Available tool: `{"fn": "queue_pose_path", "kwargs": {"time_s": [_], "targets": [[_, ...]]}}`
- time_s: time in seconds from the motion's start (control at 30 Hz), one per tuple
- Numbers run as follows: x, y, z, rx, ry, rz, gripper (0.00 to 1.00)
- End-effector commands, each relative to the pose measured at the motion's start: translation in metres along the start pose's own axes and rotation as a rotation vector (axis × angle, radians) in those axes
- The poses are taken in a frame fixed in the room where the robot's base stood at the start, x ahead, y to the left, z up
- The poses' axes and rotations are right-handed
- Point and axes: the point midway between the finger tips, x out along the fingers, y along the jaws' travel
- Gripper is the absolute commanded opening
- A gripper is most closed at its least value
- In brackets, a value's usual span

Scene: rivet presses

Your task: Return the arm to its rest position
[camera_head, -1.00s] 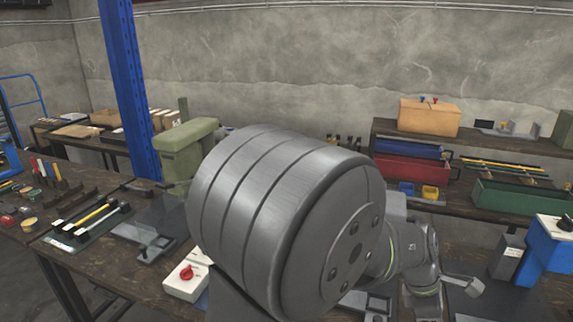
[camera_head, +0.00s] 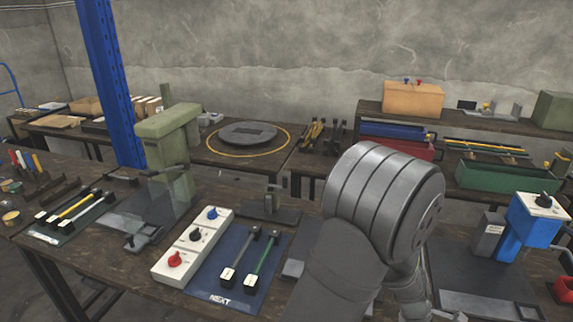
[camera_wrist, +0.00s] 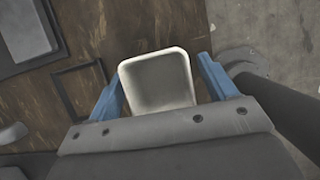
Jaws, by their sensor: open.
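My gripper (camera_wrist: 162,76) shows in the wrist view as two blue fingers spread apart. A pale, square, hollow thing with a rounded rim (camera_wrist: 157,57) shows between them; I cannot tell its distance or whether it touches them. In the head view my grey arm rises in front of the right half of the bench, and its rounded joint is large in the picture. The arm hides my gripper there, along with part of the bench.
A green press (camera_head: 168,135) stands left of the arm. A white control box (camera_head: 193,248) and a blue mat (camera_head: 222,292) with two handled tools lie on the bench. A blue press (camera_head: 535,232) stands at the right. The wrist view shows the bench edge and bare floor.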

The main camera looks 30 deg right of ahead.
Motion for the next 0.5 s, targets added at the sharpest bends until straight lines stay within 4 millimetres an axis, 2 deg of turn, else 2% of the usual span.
{"fn": "queue_pose_path", "kwargs": {"time_s": [0.03, 0.23, 0.5], "targets": [[-0.012, 0.001, 0.005, 0.002, -0.004, 0.005, 0.78], [-0.042, -0.002, 0.019, 0.004, -0.004, 0.004, 0.78], [-0.060, -0.047, 0.047, 0.005, -0.003, 0.002, 0.78]]}}
